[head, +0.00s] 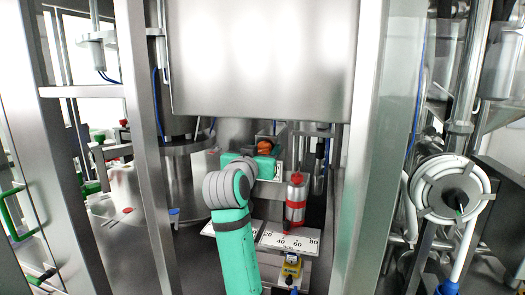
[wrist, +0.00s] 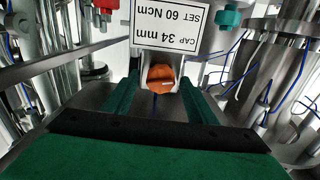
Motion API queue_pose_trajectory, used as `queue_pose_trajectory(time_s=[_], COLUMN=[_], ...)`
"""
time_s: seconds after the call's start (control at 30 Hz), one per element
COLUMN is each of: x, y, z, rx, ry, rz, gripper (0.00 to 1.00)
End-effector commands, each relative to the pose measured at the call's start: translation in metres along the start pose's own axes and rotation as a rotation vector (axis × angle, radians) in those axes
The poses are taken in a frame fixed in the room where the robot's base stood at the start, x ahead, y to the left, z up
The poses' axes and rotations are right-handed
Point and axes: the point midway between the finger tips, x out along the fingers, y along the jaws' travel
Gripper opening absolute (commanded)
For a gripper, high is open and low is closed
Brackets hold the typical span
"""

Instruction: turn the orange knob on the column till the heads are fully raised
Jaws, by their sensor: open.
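The orange knob (wrist: 161,77) sits in the middle of the wrist view, on a pale mount below an upside-down white label. It also shows in the head view (head: 264,147), beyond my arm's end. My gripper (wrist: 158,84) is open, with one green finger on each side of the knob in the picture. Gaps show between the knob and both fingers. I cannot tell how far the fingertips reach along its depth. The heads are not clearly visible in either view.
A white label (wrist: 180,28) reads "CAP 34 mm, SET 60 Ncm". A red-and-silver cylinder (head: 296,197) stands right of my arm, above a white scale (head: 285,241) and a yellow device (head: 291,266). Steel posts (head: 365,150) flank the opening. A large steel panel (head: 260,60) hangs above.

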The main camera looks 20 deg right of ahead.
Motion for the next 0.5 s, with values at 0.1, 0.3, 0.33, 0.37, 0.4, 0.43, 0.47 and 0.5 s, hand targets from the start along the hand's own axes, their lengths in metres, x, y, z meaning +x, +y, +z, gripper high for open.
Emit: queue_pose_trajectory(time_s=[0.1, 0.3, 0.33, 0.37, 0.4, 0.43, 0.47, 0.5], x=[-0.0001, -0.0002, -0.0003, -0.0003, -0.0003, -0.0003, -0.0003, -0.0003], y=[-0.0001, -0.0001, -0.0002, -0.0003, -0.0003, -0.0004, -0.0004, -0.0005], z=[0.0000, 0.0002, 0.0002, 0.0002, 0.0002, 0.0002, 0.0002, 0.0002], rx=[0.000, 0.000, 0.000, 0.000, -0.001, -0.001, -0.003, -0.006], ry=[0.000, 0.000, 0.000, 0.000, 0.000, 0.000, 0.000, 0.000], rz=[0.000, 0.000, 0.000, 0.000, 0.000, 0.000, 0.000, -0.001], gripper=[0.52, 0.11, 0.11, 0.11, 0.11, 0.11, 0.11, 0.11])
